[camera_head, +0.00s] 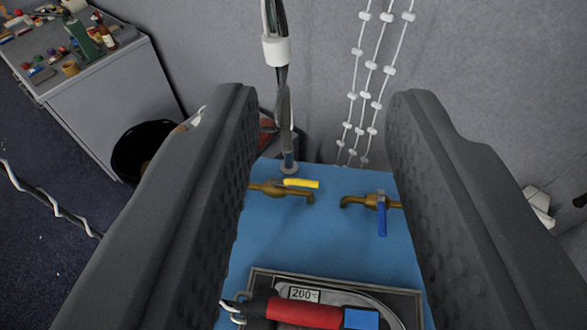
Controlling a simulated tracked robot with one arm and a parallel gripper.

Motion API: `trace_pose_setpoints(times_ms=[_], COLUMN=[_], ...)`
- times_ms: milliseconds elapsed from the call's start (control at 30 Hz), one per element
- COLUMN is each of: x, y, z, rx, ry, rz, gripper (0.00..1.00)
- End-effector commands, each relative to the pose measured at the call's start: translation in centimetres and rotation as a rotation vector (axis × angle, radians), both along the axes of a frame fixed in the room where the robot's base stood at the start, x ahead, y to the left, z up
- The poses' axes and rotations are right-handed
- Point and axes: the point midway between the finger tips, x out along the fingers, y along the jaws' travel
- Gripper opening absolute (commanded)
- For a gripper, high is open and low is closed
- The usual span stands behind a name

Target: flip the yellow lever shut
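The yellow lever (301,183) sits on a brass valve (268,188) at the far left part of a blue cloth-covered table (325,235). It lies roughly along the pipe, pointing right. A second brass valve (360,201) with a blue lever (382,215) stands to its right, that lever pointing toward me. My gripper (322,110) is open and empty. Its two dark fingers frame the view at left and right, with both valves between them in the picture. The left finger hides the left end of the yellow-lever valve.
A tray (262,278) with a red-and-black tool (302,312) and a 200-degree display lies nearest me. A bundle of cables (283,110) rises behind the yellow lever. Beaded white cords (368,85) hang by the grey wall. A cluttered grey cabinet (105,100) and black bin (138,150) stand left.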

Motion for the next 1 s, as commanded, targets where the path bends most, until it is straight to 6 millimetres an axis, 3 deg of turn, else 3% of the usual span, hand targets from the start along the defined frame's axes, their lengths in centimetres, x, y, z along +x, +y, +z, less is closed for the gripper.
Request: trace_pose_setpoints(times_ms=[167,367,700,1000], x=[1.1,5.6,13.7,18.7], y=[0.1,0.0,0.6,1.4], z=[-0.1,-2.1,-8.3,-14.9], rx=[-0.035,-0.201,-0.552,-0.815], ry=[0.028,0.169,0.474,0.706], rz=[0.009,0.071,0.285,0.567], gripper=[0.35,0.35,0.35,0.35])
